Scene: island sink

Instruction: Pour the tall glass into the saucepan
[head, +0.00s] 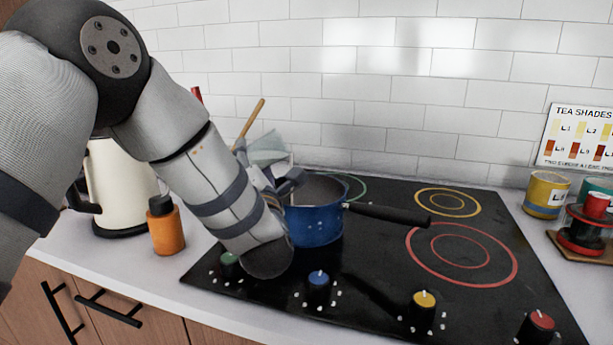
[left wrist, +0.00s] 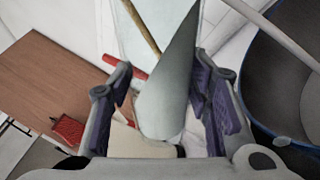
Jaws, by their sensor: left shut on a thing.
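The tall glass (head: 266,148) is pale and see-through, and shows tilted above the back left of the saucepan in the head view. My left gripper (head: 284,184) is shut on it, mostly hidden behind my own forearm. In the left wrist view the glass (left wrist: 168,95) sits between the two purple-padded fingers of my left gripper (left wrist: 165,95). The blue saucepan (head: 316,227) stands upright on the cooktop, its dark handle pointing right. Its dark inside (left wrist: 270,75) shows at the right of the left wrist view, beside the gripper. I cannot tell how much the glass holds. My right gripper is not in view.
A cream kettle (head: 122,185) and an orange bottle (head: 165,228) stand left of the black cooktop (head: 375,265). Several coloured knobs line its front edge. A wooden-handled utensil (head: 250,120) stands behind the glass. Tins (head: 546,195) stand at the right.

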